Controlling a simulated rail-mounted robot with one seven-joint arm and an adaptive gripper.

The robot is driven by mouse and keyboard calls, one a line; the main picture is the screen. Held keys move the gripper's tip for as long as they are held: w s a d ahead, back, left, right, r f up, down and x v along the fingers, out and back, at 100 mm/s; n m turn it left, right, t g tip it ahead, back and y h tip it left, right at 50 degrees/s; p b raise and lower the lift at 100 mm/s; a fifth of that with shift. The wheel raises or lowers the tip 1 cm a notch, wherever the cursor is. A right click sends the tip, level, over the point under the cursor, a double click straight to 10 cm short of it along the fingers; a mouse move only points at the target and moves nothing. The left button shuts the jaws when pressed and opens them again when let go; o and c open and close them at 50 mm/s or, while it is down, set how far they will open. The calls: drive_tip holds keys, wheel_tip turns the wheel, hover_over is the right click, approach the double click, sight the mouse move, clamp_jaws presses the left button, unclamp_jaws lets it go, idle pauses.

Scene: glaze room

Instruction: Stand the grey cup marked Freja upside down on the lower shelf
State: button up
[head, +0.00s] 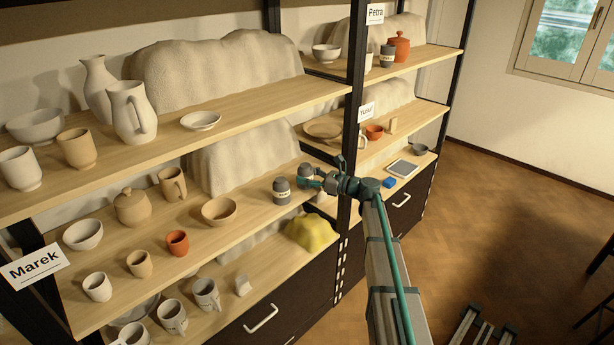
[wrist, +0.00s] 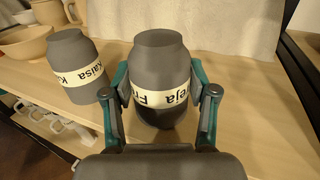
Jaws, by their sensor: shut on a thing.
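My gripper (head: 312,179) is shut on the grey cup marked Freja (wrist: 160,75), at the right end of the middle board of the left shelf unit. In the wrist view my gripper (wrist: 160,100) has a finger on each side of the cup. The cup is upright in line, narrow closed end up, and its lettering reads upside down. Its lower part is dark, and I cannot tell whether its rim touches the board. A matching grey cup marked Kaisa (wrist: 80,68) stands left of it, also narrow end up. It shows in the head view (head: 282,190) too.
A bowl (head: 220,211) and a red cup (head: 177,243) stand farther left on the board (head: 250,222). A lower board holds mugs (head: 207,294) and a yellow lump (head: 311,233). A dark post (head: 348,215) stands close to the right. A pale rock-like mass is behind.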

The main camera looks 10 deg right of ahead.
drive_tip(key=shift+f, duration=0.25)
idle(0.4)
drive_tip(key=o, duration=1.2)
drive_tip(key=shift+c, duration=0.2)
drive_tip(key=shift+d, duration=0.1)
